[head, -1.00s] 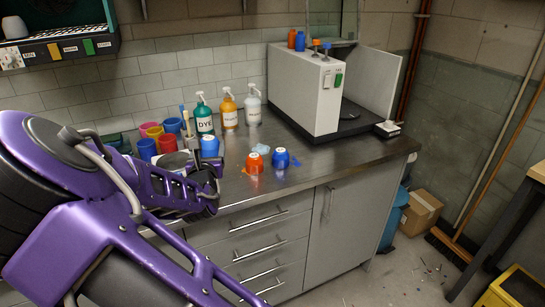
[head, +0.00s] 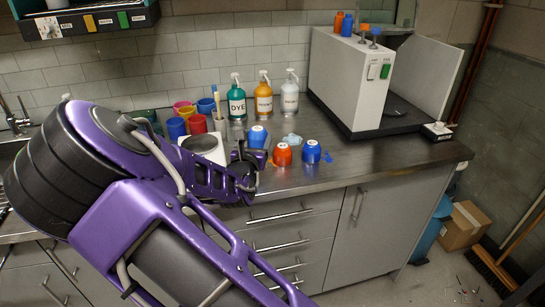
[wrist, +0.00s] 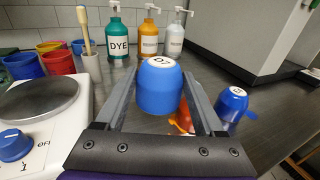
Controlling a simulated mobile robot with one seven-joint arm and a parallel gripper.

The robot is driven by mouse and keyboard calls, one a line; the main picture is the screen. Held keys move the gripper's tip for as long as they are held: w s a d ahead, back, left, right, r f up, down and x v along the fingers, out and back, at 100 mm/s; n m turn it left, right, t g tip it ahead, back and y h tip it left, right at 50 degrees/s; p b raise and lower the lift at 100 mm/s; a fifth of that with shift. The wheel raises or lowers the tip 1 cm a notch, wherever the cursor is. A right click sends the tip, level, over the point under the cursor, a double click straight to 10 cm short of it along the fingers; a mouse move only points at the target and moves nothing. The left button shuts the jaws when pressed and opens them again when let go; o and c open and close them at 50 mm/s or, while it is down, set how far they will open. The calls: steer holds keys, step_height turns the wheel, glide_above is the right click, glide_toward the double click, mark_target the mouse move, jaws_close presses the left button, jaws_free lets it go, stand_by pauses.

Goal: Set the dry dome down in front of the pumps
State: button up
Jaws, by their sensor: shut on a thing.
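My gripper (wrist: 158,104) is shut on a blue dome (wrist: 162,88) with a white label on top; the dome also shows in the head view (head: 258,137). It is held over the steel counter, close to the left of an orange dome (head: 282,155). A second blue dome (head: 311,152) stands right of the orange one, with a blue splash beside it. In the wrist view the orange dome is mostly hidden behind the right finger. Three pump bottles stand behind: teal labelled DYE (head: 237,101), orange (head: 264,101) and clear white (head: 290,97).
Left of the held dome is a white scale-like device (wrist: 42,110) with a round plate. Coloured cups (head: 197,124) stand behind it. A pale crumpled cloth (head: 292,138) lies before the pumps. A large grey machine (head: 345,80) fills the right; counter between is clear.

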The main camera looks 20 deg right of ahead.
step_height(320, 180, down, 7)
steer(key=shift+r+b, duration=0.2)
steer(key=shift+b, duration=0.55)
steer(key=shift+f, duration=0.15)
